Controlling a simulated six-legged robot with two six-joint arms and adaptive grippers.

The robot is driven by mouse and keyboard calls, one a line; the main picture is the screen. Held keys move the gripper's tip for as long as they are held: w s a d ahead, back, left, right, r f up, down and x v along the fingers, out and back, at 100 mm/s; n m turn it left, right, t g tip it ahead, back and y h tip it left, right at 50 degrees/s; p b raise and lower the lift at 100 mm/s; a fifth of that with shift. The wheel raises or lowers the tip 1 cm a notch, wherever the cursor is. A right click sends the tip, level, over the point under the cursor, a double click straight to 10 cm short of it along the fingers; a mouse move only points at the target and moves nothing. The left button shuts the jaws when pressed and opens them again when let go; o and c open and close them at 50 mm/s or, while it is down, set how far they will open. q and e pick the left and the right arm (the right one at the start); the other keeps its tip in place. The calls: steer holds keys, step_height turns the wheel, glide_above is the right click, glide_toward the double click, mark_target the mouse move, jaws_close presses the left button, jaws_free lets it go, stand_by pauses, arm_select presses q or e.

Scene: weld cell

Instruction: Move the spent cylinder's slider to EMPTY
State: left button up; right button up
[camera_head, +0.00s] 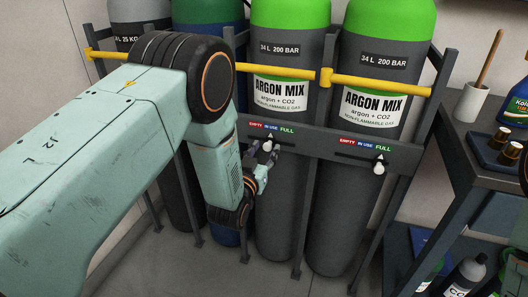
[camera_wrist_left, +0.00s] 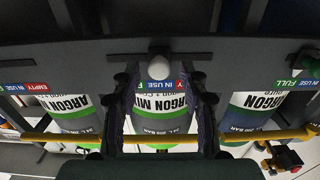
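Two green-topped argon mix cylinders stand in the rack, the left one (camera_head: 279,200) and the right one (camera_head: 341,190). Below each label is a slider strip marked EMPTY, IN USE, FULL. The left cylinder's white slider knob (camera_head: 267,146) is under IN USE; the right cylinder's knob (camera_head: 379,168) is under FULL. No frame marks which is spent. My left gripper (camera_head: 265,152) is at the left knob. In the left wrist view, its dark fingers are apart, one on each side of the white knob (camera_wrist_left: 158,67), with gaps visible. My right gripper is out of view.
Dark rack rails (camera_head: 332,148) and yellow retaining bars (camera_head: 380,83) cross the cylinders. A blue cylinder (camera_head: 222,229) and a grey one stand left, partly behind my arm. A dark workbench (camera_head: 472,160) with a spray bottle and cup is at the right.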

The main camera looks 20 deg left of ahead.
mark_target(255, 137)
arm_select(q)
jaws_close()
stand_by(0.4)
steer(key=a, duration=0.5)
steer(key=shift+w+d, duration=0.1)
steer(key=shift+o, duration=0.6)
jaws_free()
